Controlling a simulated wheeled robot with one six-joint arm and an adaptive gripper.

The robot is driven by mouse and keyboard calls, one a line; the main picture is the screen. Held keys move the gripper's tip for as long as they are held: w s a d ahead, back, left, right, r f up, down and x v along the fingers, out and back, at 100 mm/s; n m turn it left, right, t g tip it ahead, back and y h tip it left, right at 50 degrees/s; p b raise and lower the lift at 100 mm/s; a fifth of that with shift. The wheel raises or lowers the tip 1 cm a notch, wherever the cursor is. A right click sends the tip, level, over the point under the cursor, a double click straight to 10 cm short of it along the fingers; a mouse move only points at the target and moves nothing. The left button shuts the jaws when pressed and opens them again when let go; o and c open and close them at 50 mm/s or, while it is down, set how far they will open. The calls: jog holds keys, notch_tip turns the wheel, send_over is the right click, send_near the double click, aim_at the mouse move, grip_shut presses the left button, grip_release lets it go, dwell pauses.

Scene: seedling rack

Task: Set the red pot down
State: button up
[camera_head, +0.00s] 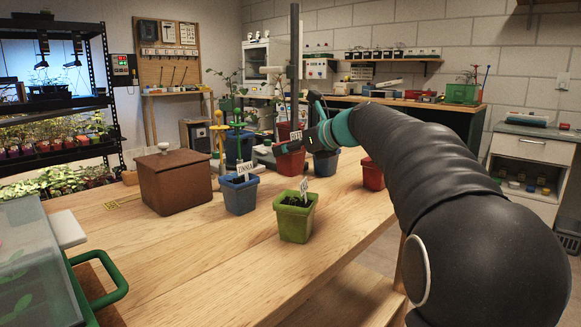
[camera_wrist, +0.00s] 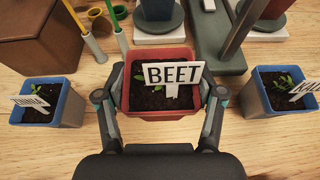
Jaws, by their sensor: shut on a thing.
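The red pot (camera_head: 291,164) is held in my gripper (camera_head: 303,145) over the wooden table, behind the green pot. In the wrist view the red pot (camera_wrist: 155,56) sits upright between the two fingers of my gripper (camera_wrist: 162,101), which are shut on its left and right sides. It holds dark soil, small leaves and a white label reading BEET (camera_wrist: 173,75). Its underside is hidden in the wrist view, and I cannot tell whether it touches the table.
A blue ZINNIA pot (camera_wrist: 70,107) stands left and a blue KALE pot (camera_wrist: 262,104) right, both apart from the red pot. A green pot (camera_head: 295,222) stands in front. A brown box (camera_head: 174,184) is farther left. Another red pot (camera_head: 372,176) shows beside my arm.

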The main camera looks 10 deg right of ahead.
aim_at(299, 162)
jog(key=shift+a+f+b, duration=0.1)
jog(key=shift+f+b, duration=0.55)
jog(key=shift+f, duration=1.3)
jog(key=shift+f, duration=0.2)
jog(key=o, duration=1.2)
